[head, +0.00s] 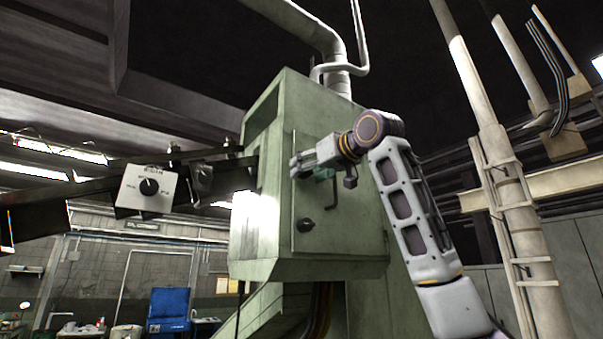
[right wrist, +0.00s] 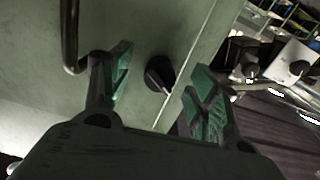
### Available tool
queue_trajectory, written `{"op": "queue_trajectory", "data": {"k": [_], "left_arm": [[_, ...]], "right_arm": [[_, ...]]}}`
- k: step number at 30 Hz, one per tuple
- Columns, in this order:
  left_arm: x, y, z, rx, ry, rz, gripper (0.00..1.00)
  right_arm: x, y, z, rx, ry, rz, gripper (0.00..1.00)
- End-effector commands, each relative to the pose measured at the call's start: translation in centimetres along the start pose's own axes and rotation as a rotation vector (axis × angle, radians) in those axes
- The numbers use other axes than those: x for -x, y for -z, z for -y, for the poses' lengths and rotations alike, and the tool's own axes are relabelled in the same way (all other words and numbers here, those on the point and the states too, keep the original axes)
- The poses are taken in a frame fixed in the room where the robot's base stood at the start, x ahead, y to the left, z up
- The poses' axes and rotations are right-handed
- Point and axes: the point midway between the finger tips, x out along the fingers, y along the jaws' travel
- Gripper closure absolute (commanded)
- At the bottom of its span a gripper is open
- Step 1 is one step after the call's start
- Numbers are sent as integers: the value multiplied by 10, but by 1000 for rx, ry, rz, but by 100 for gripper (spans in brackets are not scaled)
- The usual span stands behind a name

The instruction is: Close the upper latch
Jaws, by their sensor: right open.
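The green cabinet (head: 345,235) has a door on its right-hand face. A small round black latch (head: 305,225) sits low near the door's left edge. My right gripper (head: 297,166) is at the upper part of that edge and hides the upper latch there in the head view. In the right wrist view my right gripper (right wrist: 160,88) is open, with green-padded fingers spread. A black latch knob (right wrist: 158,75) shows between and beyond the fingertips, on the green face near its edge. Contact with the fingers cannot be told. My left gripper is not in view.
A dark bent door handle (head: 331,195) stands out from the door; it also shows in the right wrist view (right wrist: 70,35). A grey box with a black dial (head: 148,188) hangs left of the cabinet. A pipe (head: 338,78) rises behind its top.

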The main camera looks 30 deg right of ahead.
Motion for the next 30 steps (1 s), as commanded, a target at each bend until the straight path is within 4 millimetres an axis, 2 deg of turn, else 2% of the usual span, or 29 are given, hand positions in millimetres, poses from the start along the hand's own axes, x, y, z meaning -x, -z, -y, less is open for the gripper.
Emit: {"op": "queue_trajectory", "data": {"k": [24,30], "left_arm": [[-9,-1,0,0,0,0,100],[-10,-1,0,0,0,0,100]], "right_arm": [[0,-2,1,-491,1,1,39],[0,-2,0,-564,0,2,39]]}}
